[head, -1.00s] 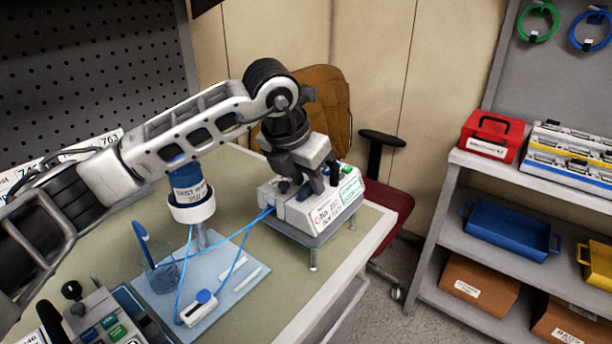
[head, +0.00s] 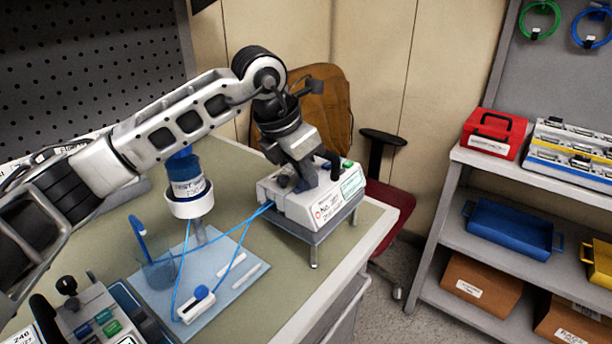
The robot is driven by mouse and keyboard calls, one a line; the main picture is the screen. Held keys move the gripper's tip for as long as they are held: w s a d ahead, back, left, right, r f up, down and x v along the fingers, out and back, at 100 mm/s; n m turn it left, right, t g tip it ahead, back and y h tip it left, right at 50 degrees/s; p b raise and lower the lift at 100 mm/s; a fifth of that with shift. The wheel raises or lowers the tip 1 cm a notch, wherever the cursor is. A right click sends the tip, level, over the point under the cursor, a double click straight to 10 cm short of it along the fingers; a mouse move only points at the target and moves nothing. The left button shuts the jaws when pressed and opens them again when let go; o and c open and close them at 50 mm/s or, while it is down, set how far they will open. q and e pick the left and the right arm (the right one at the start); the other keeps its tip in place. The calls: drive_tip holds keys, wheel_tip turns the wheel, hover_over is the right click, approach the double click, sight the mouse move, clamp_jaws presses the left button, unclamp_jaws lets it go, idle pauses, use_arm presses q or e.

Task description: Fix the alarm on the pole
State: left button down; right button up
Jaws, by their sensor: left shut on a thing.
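A white pump (head: 313,207) with a printed label and a small green screen sits on a low grey stand at the table's right end. My left gripper (head: 301,182) reaches down onto the top of the pump. It is shut on a small part there, which its fingers mostly hide. A black upright knob (head: 333,159) shows just right of the fingers. A short grey pole (head: 200,233) stands on a pale blue mat, below a blue-and-white labelled bottle (head: 188,185). Blue tubing joins the pump to a white clamp with a blue button (head: 197,304). My right gripper is not in view.
A second console (head: 95,318) with coloured buttons is at the lower left. A clear cup (head: 159,270) with a blue stick stands on the mat (head: 222,305). Right of the table are a chair and a shelf with a red box (head: 494,134) and bins.

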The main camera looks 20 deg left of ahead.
use_arm(q)
drive_tip(key=shift+a+m+h, duration=0.1)
drive_tip(key=shift+m+h, duration=0.3)
drive_tip(key=shift+m, duration=0.6)
drive_tip(key=m, duration=0.1)
drive_tip(key=m+g, duration=0.1)
drive_tip(key=m, duration=0.1)
drive_tip(key=m+g+h, duration=0.1)
drive_tip(key=shift+w+r, duration=0.1)
drive_tip(key=shift+w, duration=0.15)
drive_tip(key=m, duration=0.2)
drive_tip(key=m+g, duration=0.1)
drive_tip(key=m, duration=0.1)
drive_tip(key=shift+w+a, duration=0.1)
drive_tip(key=shift+w, duration=0.1)
drive_tip(key=m+g+p, duration=0.1)
drive_tip(key=m+g, duration=0.1)
drive_tip(key=m, duration=0.2)
drive_tip(key=shift+w, duration=0.2)
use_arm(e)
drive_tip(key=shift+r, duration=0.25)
use_arm(q)
drive_tip(key=shift+m, duration=0.4)
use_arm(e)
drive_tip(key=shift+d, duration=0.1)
use_arm(q)
drive_tip(key=c, duration=1.5)
unclamp_jaws()
